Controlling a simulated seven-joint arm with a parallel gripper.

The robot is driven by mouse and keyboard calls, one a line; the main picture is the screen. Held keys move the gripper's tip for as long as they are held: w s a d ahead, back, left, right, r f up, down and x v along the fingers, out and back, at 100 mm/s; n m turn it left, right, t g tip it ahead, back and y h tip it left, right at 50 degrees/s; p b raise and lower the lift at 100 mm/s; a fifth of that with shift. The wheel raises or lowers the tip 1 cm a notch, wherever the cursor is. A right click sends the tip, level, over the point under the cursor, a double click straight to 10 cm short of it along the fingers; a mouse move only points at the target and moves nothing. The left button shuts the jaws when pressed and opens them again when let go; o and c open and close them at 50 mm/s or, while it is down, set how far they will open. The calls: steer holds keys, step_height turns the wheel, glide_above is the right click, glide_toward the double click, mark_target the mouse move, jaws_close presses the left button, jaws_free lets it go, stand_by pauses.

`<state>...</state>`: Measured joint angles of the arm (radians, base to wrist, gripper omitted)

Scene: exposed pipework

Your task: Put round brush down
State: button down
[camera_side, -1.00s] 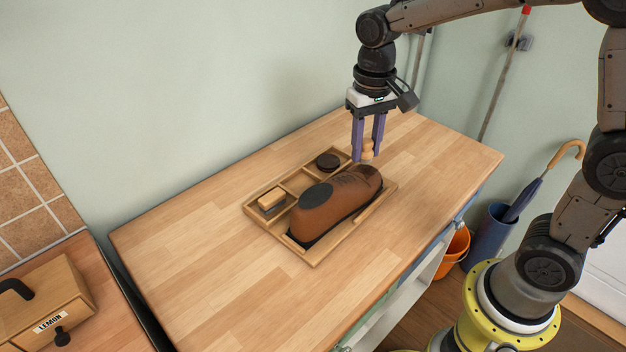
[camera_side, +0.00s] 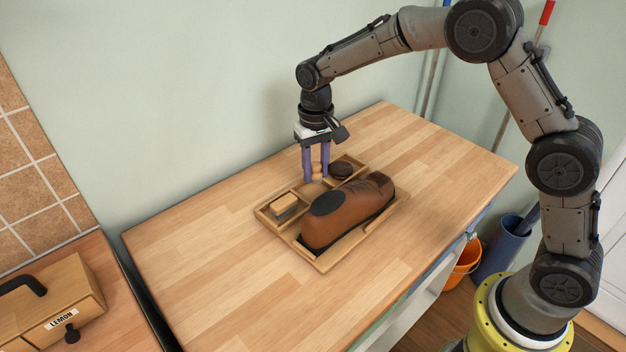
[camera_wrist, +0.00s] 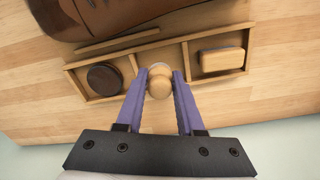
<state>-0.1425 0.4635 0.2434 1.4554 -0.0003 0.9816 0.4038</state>
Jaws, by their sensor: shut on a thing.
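My gripper (camera_side: 316,178) is shut on the pale wooden handle of the round brush (camera_side: 318,170). It points down over the middle compartment of the wooden tray (camera_side: 318,264). In the wrist view, the brush's round knob (camera_wrist: 159,85) sits between the two purple fingers (camera_wrist: 159,95), in line with the middle compartment. The brush's lower end is mostly hidden; I cannot tell whether it touches the compartment floor.
A brown shoe (camera_side: 350,208) fills the tray's front part. A dark round tin (camera_side: 341,168) lies in the compartment to the right and a rectangular brush (camera_side: 285,207) in the left one. The table (camera_side: 215,235) around the tray is clear.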

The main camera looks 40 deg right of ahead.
mark_target(313, 181)
steer(key=shift+w+f, duration=0.35)
steer(key=shift+f, duration=1.6)
steer(key=shift+f, duration=0.1)
steer(key=c, duration=0.8)
jaws_free()
steer(key=shift+f, duration=0.1)
step_height(313, 181, up, 12)
steer(key=shift+r, duration=0.25)
